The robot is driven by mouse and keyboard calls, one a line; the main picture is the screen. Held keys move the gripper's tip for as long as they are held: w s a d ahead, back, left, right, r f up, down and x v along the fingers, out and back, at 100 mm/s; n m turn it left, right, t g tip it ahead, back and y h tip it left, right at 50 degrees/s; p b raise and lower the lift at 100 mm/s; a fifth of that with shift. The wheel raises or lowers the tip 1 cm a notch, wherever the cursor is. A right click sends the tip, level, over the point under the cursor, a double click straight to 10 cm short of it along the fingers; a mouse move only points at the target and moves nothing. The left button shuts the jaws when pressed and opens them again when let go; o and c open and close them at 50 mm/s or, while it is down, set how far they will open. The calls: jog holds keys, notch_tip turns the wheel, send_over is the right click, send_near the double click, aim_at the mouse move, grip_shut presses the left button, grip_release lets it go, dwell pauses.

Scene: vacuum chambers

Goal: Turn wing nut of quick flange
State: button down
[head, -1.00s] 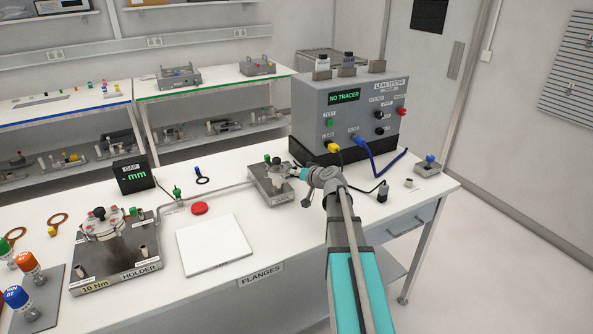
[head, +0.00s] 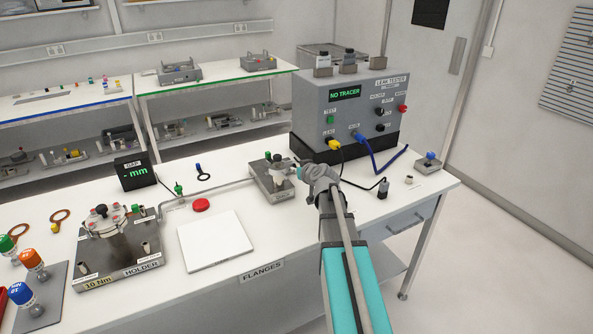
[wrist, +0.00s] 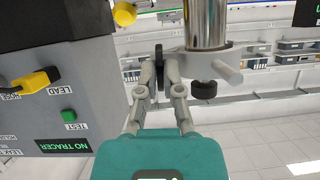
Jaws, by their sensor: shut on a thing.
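The quick-flange fixture (head: 268,186) is a grey block on the white bench, with a metal flange and a dark knob on top. My gripper (head: 298,172) reaches it from the right. The nut is mostly hidden by the fingertips. The clamp (wrist: 230,70) sits around a shiny metal tube (wrist: 207,22), to the right of the fingers. A black knob (wrist: 204,90) is below it.
The leak tester (head: 350,110) stands close behind my gripper and reads NO TRACER. A yellow lead and a blue hose (head: 385,170) run from it. A white plate (head: 215,240), a red button (head: 201,205) and the holder (head: 118,255) are to the left.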

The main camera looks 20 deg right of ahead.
jog(key=c, duration=0.8)
grip_release()
